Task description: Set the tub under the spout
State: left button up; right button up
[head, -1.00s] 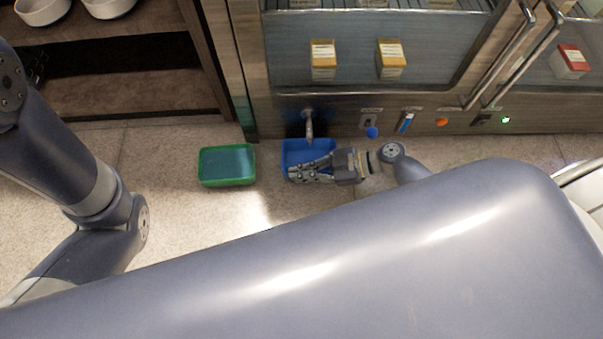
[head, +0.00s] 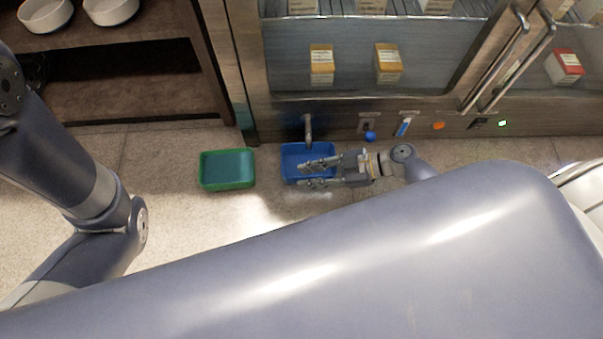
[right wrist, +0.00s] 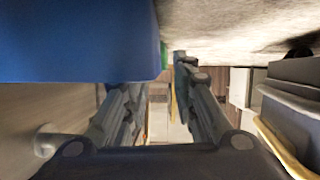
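A blue tub (head: 293,149) sits on the floor against the metal cabinet front in the head view, with the spout (head: 308,128) above its back part. In the right wrist view the blue tub (right wrist: 80,40) fills the upper left. My right gripper (head: 304,175) is at the tub's front right edge with its two fingers spread. In the right wrist view the right gripper (right wrist: 162,72) is open with nothing between the fingers; the tub is beside the left finger, and I cannot tell if they touch. My left gripper is out of view.
A green tub (head: 227,184) stands on the floor left of the blue one. The cabinet front has a blue knob (head: 370,136), a blue-and-white switch (head: 403,126) and an orange button (head: 438,125). A wooden shelf (head: 110,80) with white bowls stands at the left. Floor in front is clear.

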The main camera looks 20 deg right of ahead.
jog(key=p+v, duration=0.2)
jog(key=v, duration=0.7)
jog(key=shift+p, duration=0.3)
